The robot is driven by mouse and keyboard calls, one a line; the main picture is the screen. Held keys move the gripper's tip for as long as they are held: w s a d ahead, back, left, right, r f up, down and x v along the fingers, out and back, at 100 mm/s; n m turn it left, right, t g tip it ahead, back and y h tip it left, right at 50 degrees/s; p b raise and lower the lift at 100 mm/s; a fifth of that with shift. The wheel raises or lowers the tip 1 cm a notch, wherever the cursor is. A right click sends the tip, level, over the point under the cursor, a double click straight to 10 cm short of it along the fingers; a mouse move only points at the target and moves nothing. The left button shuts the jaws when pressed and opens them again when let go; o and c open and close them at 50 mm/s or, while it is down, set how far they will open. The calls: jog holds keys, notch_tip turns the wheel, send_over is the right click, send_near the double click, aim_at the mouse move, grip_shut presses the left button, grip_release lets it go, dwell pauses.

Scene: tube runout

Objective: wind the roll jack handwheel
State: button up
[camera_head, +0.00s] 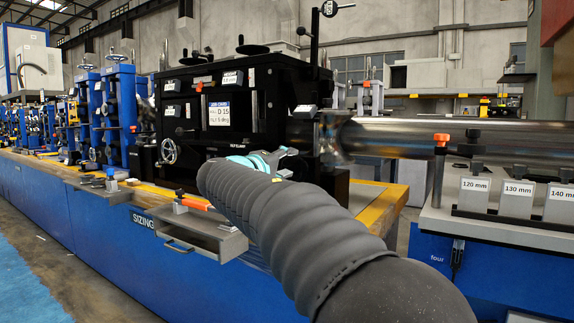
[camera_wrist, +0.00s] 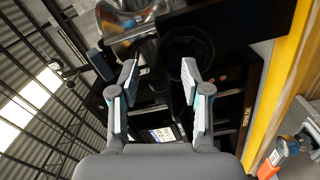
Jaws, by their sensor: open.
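A dark round handwheel (camera_wrist: 187,45) shows in the wrist view, just beyond my fingertips and nearer the right finger. I cannot tell whether a finger touches it. My gripper (camera_wrist: 158,72) is open, with nothing between its two pale fingers. In the head view my gripper (camera_head: 262,161) is at the front of the black sizing stand (camera_head: 272,85), mostly hidden by my arm. The handwheel in front of it cannot be made out there. A silver handwheel (camera_head: 169,151) sits on the stand's front left.
A shiny tube (camera_head: 450,137) leaves the stand to the right and also shows in the wrist view (camera_wrist: 128,25). An open grey drawer (camera_head: 200,232) juts from the blue base. A bench with labelled blocks (camera_head: 516,197) stands at the right.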

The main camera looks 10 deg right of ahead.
jog(key=shift+v, duration=3)
